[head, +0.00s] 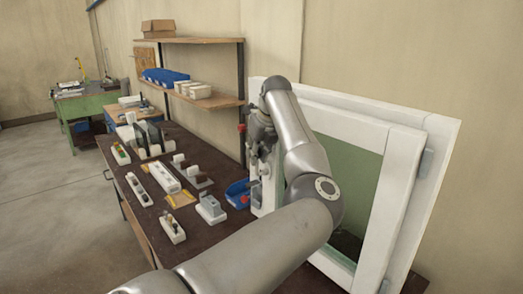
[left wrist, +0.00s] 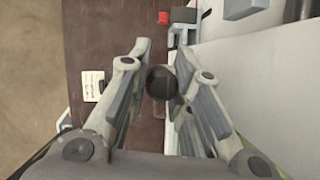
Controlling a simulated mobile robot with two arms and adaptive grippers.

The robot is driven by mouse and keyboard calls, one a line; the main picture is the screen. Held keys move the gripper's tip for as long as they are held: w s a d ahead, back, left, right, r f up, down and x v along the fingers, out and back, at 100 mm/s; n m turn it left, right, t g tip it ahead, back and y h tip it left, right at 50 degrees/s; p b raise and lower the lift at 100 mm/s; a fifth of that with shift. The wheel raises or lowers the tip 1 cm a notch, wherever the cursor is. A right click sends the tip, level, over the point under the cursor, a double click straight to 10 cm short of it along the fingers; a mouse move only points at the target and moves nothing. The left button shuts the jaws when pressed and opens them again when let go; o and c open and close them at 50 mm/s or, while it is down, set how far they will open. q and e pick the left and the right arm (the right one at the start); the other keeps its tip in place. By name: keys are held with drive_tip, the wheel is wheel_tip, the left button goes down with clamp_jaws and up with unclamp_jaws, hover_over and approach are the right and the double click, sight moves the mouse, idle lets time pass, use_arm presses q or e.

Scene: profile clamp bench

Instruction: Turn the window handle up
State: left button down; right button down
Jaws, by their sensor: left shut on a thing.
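The white-framed window (head: 398,180) stands on the right of the bench in the head view. My left gripper (head: 256,155) is at the left side of its frame, with my arm across the view. In the left wrist view, my left gripper (left wrist: 161,75) has its two fingers on either side of a dark, round-ended piece, the window handle (left wrist: 160,83). It is shut on it. Most of the handle is hidden by the fingers, so its angle cannot be told. In the head view my gripper hides the handle. My right gripper is not in view.
The dark workbench (head: 140,212) holds several clamp and profile pieces left of the window. A blue bin (head: 237,194) sits close beside my gripper. Wall shelves (head: 200,98) hold boxes behind it. A green table (head: 85,105) stands far left; the floor between is clear.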

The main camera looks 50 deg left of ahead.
use_arm(q)
drive_tip(key=shift+a+r+h, duration=0.1)
drive_tip(key=shift+a+h, duration=0.15)
drive_tip(key=shift+h, duration=0.05)
idle(0.4)
drive_tip(key=c, duration=1.7)
unclamp_jaws()
drive_tip(key=o, duration=0.4)
drive_tip(key=shift+a, duration=0.15)
drive_tip(key=shift+r, duration=0.1)
drive_tip(key=v, duration=1.1)
drive_tip(key=shift+w+r, duration=0.1)
drive_tip(key=shift+r, duration=0.15)
